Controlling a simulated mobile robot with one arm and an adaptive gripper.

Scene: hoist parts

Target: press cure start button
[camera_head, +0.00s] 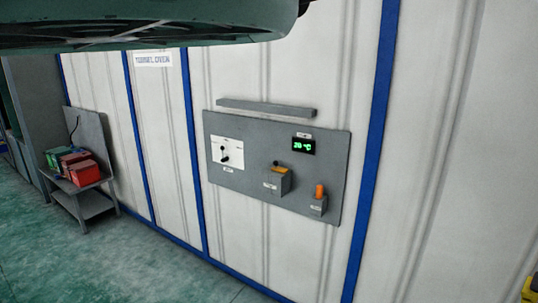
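A grey control panel (246,194) is mounted on the white corrugated wall, right of the picture's middle. On it are a white plate with a black knob or lever (225,158), a small display (303,146) with green characters like "20 °C", a grey box with an orange-yellow top and dark knob (281,170), and a smaller grey box with an upright orange piece (320,190). Their labels are too small to read, so I cannot tell which is the cure start button. My gripper is not in view.
A large dark green body (150,24) covers the picture's top left. A grey ledge (265,109) juts out above the panel. A sign (153,59) hangs left. A grey stand (95,207) holds red and green boxes (79,166). The green floor (120,270) before the wall looks clear.

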